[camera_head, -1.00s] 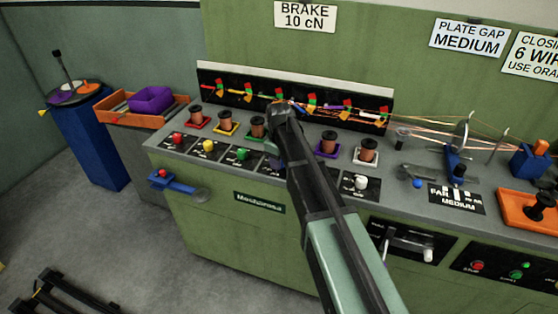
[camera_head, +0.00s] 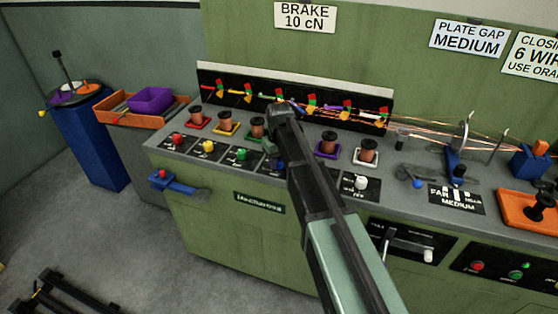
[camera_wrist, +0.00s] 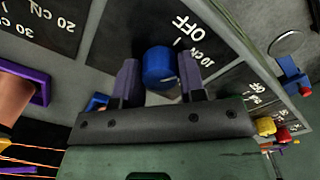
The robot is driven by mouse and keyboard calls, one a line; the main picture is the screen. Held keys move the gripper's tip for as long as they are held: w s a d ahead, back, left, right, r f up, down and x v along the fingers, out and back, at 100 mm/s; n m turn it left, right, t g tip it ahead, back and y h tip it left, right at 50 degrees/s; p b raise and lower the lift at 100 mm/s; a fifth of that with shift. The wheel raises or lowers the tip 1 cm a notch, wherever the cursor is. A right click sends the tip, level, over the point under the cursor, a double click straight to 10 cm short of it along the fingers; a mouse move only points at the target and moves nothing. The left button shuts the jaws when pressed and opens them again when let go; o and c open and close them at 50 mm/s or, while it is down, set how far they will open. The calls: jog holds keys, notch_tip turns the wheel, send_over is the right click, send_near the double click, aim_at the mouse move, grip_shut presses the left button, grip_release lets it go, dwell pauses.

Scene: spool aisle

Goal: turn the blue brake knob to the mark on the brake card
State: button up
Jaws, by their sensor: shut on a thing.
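The blue brake knob (camera_wrist: 160,62) sits on a black dial plate (camera_wrist: 212,38) in the wrist view. The plate has white marks reading OFF and 10 cN; a short pale line shows on the knob's lower right side. My gripper (camera_wrist: 158,78) is shut on the knob, one finger on each side. In the head view my arm hides most of the knob, and only a bit of blue shows beside my wrist. The brake card (camera_head: 305,17) on the green wall reads BRAKE 10 cN.
Red (camera_head: 177,139), yellow (camera_head: 208,146) and green (camera_head: 242,154) knobs stand left of my wrist, a white knob (camera_head: 361,183) to the right. Copper spools, such as one (camera_head: 327,143) on a purple base, stand behind. Thin wires run right to a round plate (camera_head: 461,136).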

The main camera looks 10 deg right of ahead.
aim_at(279, 160)
jog(key=shift+m, duration=1.6)
jog(key=o, duration=0.9)
jog(key=shift+r, duration=0.1)
notch_tip(279, 160, up, 11)
jog(key=p, duration=1.1)
jog(key=shift+f, duration=0.2)
